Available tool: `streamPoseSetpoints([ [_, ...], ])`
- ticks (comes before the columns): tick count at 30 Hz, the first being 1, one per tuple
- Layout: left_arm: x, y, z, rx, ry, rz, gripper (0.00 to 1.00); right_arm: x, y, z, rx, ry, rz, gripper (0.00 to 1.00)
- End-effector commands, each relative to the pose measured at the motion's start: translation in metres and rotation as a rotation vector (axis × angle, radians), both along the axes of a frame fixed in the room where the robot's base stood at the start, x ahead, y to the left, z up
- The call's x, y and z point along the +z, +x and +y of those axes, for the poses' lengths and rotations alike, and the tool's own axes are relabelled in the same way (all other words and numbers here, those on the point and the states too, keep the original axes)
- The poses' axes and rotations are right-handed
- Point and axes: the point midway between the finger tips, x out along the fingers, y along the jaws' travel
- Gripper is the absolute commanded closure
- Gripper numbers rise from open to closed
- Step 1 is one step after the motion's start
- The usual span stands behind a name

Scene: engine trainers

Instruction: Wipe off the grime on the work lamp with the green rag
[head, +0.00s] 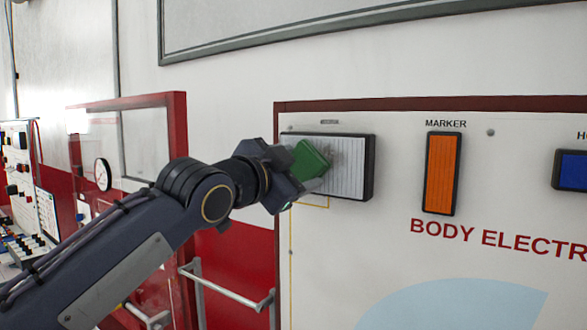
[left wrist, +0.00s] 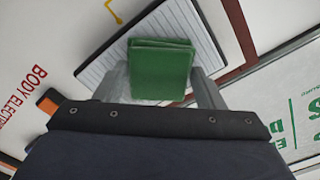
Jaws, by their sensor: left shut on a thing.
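The work lamp (head: 352,168) is a pale ribbed panel in a black frame at the upper left of the white board. A dark greyish smudge of grime (head: 328,150) shows on its upper middle. My left gripper (head: 301,172) is shut on the folded green rag (head: 311,160), which is at the lamp's left part; I cannot tell whether it touches the face. In the left wrist view, the green rag (left wrist: 160,70) sits between the two grey fingers, in front of the ribbed lamp (left wrist: 115,65). The rag hides part of the lamp. My right gripper is not in view.
An orange marker lamp (head: 443,172) and a blue lamp (head: 572,171) are to the right on the board (head: 380,245). A red-framed clear panel (head: 130,150) and a metal rail (head: 230,295) stand to the left. A trainer panel (head: 20,190) is at far left.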

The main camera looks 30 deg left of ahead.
Motion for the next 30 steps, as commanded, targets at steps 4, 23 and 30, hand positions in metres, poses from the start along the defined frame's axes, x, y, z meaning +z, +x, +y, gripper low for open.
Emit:
streamPoseSetpoints([
  [4,0.000,0.003,0.000,0.001,0.000,0.001,0.55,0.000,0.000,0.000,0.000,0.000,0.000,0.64],
  [23,-0.001,0.000,-0.037,0.000,0.000,0.000,0.55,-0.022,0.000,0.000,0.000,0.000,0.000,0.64],
  [30,-0.001,-0.001,-0.046,-0.001,0.001,0.001,0.55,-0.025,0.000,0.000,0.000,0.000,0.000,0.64],
])
